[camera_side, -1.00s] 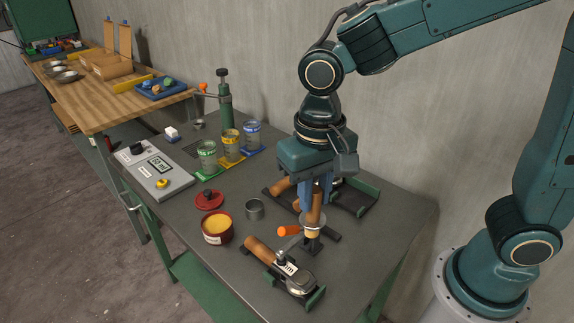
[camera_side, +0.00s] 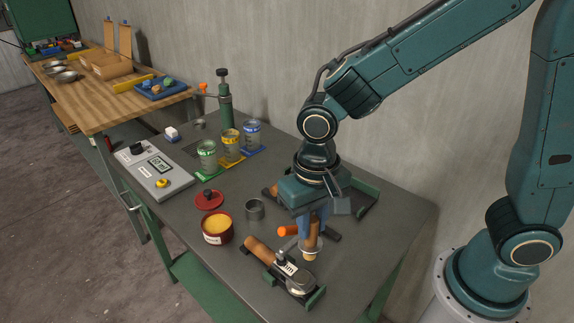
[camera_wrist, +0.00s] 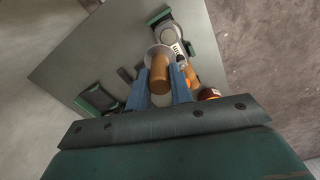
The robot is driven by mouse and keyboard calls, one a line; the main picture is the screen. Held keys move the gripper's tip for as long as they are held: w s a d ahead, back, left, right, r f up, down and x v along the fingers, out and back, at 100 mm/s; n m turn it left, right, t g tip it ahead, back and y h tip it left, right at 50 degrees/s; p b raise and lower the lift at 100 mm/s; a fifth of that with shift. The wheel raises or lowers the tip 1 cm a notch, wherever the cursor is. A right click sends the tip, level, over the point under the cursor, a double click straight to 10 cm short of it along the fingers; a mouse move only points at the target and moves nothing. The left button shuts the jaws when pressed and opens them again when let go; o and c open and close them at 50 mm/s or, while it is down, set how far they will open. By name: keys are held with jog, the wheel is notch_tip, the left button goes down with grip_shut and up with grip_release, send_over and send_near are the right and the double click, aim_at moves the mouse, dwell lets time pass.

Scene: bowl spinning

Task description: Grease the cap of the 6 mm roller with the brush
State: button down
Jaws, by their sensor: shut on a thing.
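My gripper (camera_side: 313,218) is shut on the brush (camera_side: 311,238), which hangs upright with its wooden handle between the fingers. The brush's pale lower end is over the table, just right of and behind the front roller tool. In the wrist view the handle (camera_wrist: 160,74) shows nearly end-on, with a pale disc around it. The front roller tool (camera_side: 264,250) has a wooden handle, a metal cap (camera_side: 299,285) and a label whose number I cannot read clearly. It lies in a green-ended cradle (camera_side: 316,299). A second cradle (camera_side: 366,195) behind my gripper is partly hidden.
An open red pot of yellow grease (camera_side: 217,228) stands left of the front roller tool. Its red lid (camera_side: 208,199), a metal cup (camera_side: 254,208) and several jars (camera_side: 231,146) lie further back. An orange-ended item (camera_side: 288,230) is close beside my gripper.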

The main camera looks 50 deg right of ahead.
aim_at(307, 245)
jog(key=shift+f, duration=1.95)
jog(key=shift+a+f, duration=0.45)
jog(key=shift+f, duration=0.05)
jog(key=shift+d+f, duration=0.1)
jog(key=shift+d, duration=0.25)
jog(key=shift+d+r, duration=0.1)
jog(key=shift+r, duration=3.9)
